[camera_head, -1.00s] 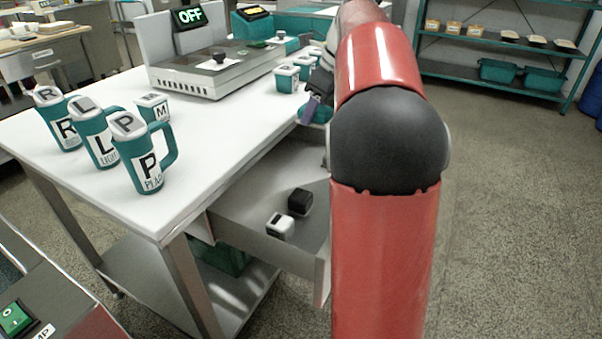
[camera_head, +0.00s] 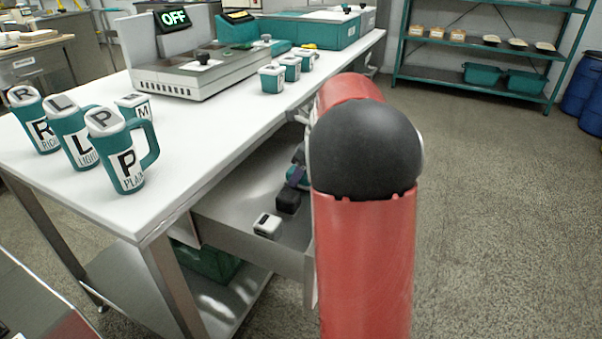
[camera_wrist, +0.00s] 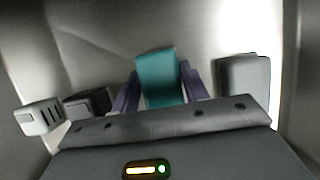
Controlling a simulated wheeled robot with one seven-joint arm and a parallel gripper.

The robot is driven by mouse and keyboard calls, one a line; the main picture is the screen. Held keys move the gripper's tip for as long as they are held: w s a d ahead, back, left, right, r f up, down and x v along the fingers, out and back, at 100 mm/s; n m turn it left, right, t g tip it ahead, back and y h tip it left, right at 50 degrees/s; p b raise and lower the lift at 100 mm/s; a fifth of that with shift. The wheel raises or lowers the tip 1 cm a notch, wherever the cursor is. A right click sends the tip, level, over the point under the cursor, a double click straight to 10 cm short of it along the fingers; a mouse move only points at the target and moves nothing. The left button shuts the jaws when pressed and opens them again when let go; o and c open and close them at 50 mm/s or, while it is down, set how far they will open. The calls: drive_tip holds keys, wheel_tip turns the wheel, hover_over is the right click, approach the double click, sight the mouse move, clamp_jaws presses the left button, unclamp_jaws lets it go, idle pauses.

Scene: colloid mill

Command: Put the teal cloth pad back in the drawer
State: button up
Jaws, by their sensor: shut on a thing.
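The teal cloth pad (camera_wrist: 157,78) is between the two purple fingers of my gripper (camera_wrist: 160,88) in the wrist view. My gripper is shut on it. In the head view, my gripper (camera_head: 297,172) and a bit of teal show at the open drawer (camera_head: 240,222), beside my red arm, which hides much of them. The wrist view shows bare drawer metal around the pad. Whether the pad touches the drawer floor I cannot tell.
In the drawer are a white block (camera_head: 267,224) and a black block (camera_head: 288,201); a grey block (camera_wrist: 243,85) shows at right in the wrist view. Teal mugs (camera_head: 122,150) stand on the white table (camera_head: 200,135) above. Small teal-and-white containers (camera_head: 272,78) stand farther back.

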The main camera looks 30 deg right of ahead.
drive_tip(key=o, duration=1)
drive_tip(key=shift+f, duration=0.1)
drive_tip(key=shift+c, duration=0.2)
drive_tip(key=p+v, duration=0.1)
drive_tip(key=v, duration=1.1)
drive_tip(key=shift+p, duration=0.35)
